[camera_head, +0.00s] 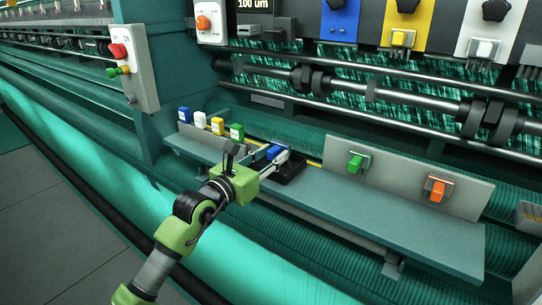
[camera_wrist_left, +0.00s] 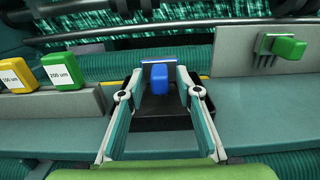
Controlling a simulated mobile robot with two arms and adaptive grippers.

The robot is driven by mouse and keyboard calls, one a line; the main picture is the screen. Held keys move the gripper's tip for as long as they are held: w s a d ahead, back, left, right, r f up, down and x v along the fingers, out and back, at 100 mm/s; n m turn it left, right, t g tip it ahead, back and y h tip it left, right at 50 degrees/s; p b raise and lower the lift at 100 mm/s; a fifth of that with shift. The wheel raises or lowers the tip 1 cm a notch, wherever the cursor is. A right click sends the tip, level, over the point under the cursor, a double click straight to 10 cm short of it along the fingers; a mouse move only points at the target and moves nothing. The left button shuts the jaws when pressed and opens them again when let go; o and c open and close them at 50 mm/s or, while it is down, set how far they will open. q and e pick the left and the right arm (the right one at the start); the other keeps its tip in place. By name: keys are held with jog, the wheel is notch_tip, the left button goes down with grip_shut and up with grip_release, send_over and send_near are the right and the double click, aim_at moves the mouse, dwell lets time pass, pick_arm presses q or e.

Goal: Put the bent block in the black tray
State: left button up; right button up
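A blue block (camera_head: 274,152), the likely bent block, shows between the fingertips of my left gripper (camera_head: 268,158); its bend cannot be made out. In the left wrist view the blue block (camera_wrist_left: 159,78) is at the middle, with visible gaps to the fingers of the left gripper (camera_wrist_left: 159,76), which stand apart on both sides. The black tray (camera_head: 291,172) lies on the shelf under the fingers. In the left wrist view the black tray (camera_wrist_left: 160,122) shows below the block. I cannot tell whether the block touches the tray. My right gripper is not in view.
Several small labelled blocks stand left on the shelf, including a yellow one (camera_head: 217,126) and a green one (camera_head: 236,131). Right of the tray, an upright grey panel (camera_head: 400,179) carries a green block (camera_head: 355,161) and an orange block (camera_head: 437,188). The shelf's front right (camera_head: 400,228) is clear.

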pick_arm(q)
jog(key=shift+r, duration=0.25)
jog(key=shift+s+a+f, duration=0.15)
jog(key=shift+s, duration=0.1)
jog(key=b+v, duration=0.2)
jog(key=v, duration=0.9)
jog(key=shift+s, duration=0.2)
jog(key=shift+a, duration=0.1)
